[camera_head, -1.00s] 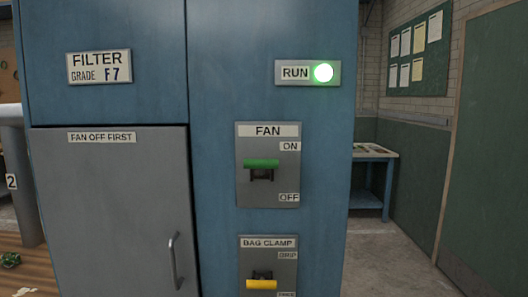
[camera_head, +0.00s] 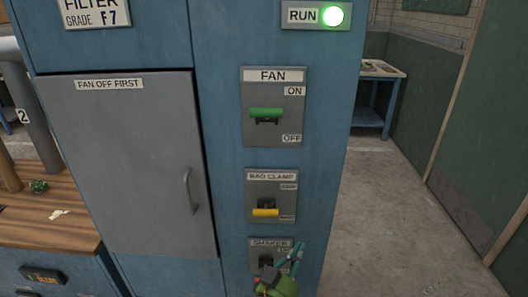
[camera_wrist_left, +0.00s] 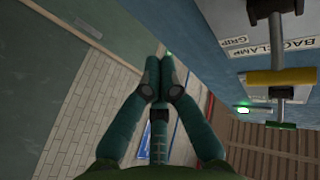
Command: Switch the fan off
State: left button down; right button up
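The FAN panel (camera_head: 255,133) is on the blue cabinet, with ON at its top and OFF at its bottom. Its green handle (camera_head: 266,113) sits nearer ON. The RUN lamp (camera_head: 333,16) glows green. My left gripper (camera_head: 297,248) is low in the head view, in front of the SHAKER panel (camera_head: 257,244) and below the fan handle, apart from it. In the left wrist view its teal fingers (camera_wrist_left: 160,80) are together with nothing seen between them; the green handle (camera_wrist_left: 280,125) shows at the right. My right gripper is not in view.
The BAG CLAMP panel (camera_head: 258,188) with its yellow handle (camera_head: 265,212) lies between my left gripper and the fan handle. A grey door (camera_head: 140,160) marked FAN OFF FIRST is left of the panels. Open floor (camera_head: 385,215) is at the right.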

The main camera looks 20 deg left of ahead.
pick_arm(q)
jog(key=s+a+r+n+y+p, duration=0.2)
jog(key=r+y, duration=0.1)
jog(key=r, duration=0.9)
jog(key=s+a+r+n+y+p, duration=0.2)
jog(key=r+n+y, duration=0.1)
jog(key=r, duration=1)
jog(key=s+a+r+n+y+p, duration=0.2)
jog(key=s+r+n+y, duration=0.1)
jog(key=r, duration=0.9)
jog(key=shift+a+r+y, duration=0.2)
jog(key=shift+r+y, duration=0.15)
jog(key=shift+y, duration=0.15)
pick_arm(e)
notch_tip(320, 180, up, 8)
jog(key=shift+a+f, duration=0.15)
pick_arm(q)
jog(key=shift+s, duration=0.1)
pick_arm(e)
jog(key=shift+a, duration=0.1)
